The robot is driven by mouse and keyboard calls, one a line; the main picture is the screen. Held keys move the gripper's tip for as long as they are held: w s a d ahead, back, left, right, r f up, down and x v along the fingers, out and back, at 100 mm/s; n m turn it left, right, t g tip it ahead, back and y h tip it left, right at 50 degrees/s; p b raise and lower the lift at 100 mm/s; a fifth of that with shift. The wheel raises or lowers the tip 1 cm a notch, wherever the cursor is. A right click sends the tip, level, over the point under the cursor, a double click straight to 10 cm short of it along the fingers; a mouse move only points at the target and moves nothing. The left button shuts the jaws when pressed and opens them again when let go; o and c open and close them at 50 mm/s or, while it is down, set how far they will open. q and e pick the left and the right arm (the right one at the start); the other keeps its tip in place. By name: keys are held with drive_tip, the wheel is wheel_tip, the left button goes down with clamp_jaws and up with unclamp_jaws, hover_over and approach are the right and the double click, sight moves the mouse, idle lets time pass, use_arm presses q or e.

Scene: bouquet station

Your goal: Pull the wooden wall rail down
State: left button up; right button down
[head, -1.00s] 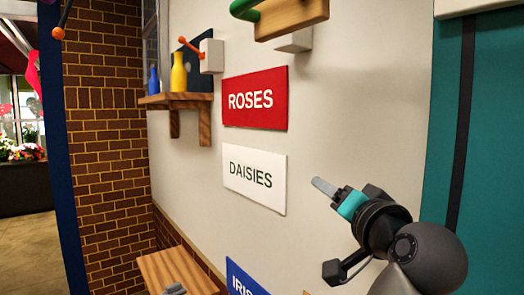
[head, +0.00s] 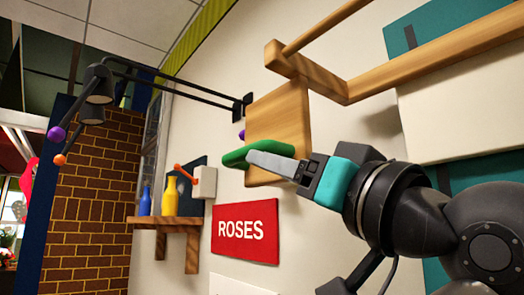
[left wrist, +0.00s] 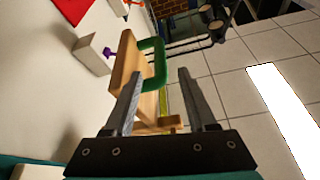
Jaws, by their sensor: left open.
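The wooden wall rail (head: 430,55) runs along the wall at the upper right in the head view. It joins a wooden board (head: 290,108) that carries a green loop handle (head: 240,157). My left gripper (head: 268,161) is beside the handle, with one pale finger overlapping it in the picture. In the left wrist view my left gripper (left wrist: 160,73) is open. The outer bar of the green handle (left wrist: 160,62) appears between the two fingertips, nearer the left finger. I cannot tell whether they touch. My right gripper is not in view.
A red ROSES sign (head: 245,233) hangs below the board. A wooden shelf (head: 165,221) holds a yellow bottle (head: 170,197) and a blue bottle (head: 145,201). Black lamp arms (head: 180,90) stick out from the wall. A white box (head: 204,182) with an orange lever is mounted near the shelf.

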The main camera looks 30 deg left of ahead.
sight(242, 155)
use_arm(q)
drive_tip(key=p+x, duration=0.4)
drive_tip(key=x, duration=0.6)
drive_tip(key=shift+w+a, duration=0.1)
drive_tip(key=shift+a, duration=0.1)
clamp_jaws()
idle(1.0)
